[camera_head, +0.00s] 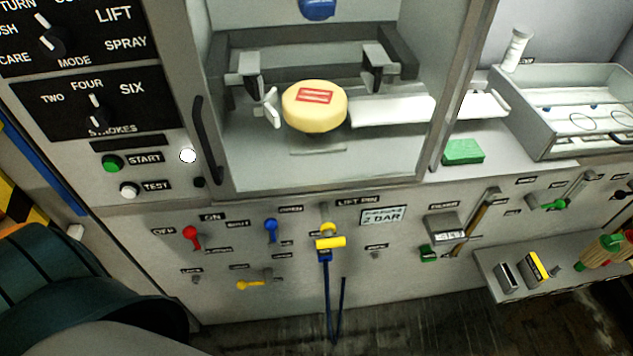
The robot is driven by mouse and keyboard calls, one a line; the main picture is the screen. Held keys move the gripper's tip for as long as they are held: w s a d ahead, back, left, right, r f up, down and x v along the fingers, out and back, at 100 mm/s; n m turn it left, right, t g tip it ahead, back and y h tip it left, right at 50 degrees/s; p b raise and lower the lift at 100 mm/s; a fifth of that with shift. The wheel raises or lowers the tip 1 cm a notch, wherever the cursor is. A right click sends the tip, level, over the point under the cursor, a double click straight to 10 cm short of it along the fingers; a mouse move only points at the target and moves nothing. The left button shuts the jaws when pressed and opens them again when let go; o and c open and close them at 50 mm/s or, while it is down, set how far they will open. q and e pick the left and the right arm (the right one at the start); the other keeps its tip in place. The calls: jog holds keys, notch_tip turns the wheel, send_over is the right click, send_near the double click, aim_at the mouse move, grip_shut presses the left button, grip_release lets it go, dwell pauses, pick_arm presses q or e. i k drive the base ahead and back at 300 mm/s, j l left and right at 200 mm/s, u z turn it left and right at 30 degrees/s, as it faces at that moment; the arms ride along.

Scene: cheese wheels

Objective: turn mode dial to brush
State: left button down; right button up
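The mode dial (51,42) is a dark knob on a black panel (110,55) at the upper left of the head view. "MODE" is printed below it. Its white mark appears to point up and a little left. Labels around it read "LIFT", "SPRAY", "TURN", and partly cut "SH" and "CARE" at the left edge. The end "SH" sits left of the dial; its start is outside the picture. Neither of my grippers is in view.
Below is a strokes dial (95,115), then a green start button (112,163) and white test button (129,190). A cabinet handle (207,140) stands to the right, beside a cheese wheel (314,112). A dark green ribbed object (75,285) fills the lower left.

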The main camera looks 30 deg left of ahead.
aim_at(55, 42)
jog(key=u, duration=2.05)
jog(key=k+l, duration=0.1)
jog(key=l, duration=0.2)
jog(key=k+l, duration=0.15)
jog(key=l, duration=0.2)
jog(key=k+l+z, duration=0.1)
jog(key=l, duration=0.2)
jog(key=k+l, duration=0.1)
jog(key=l, duration=0.25)
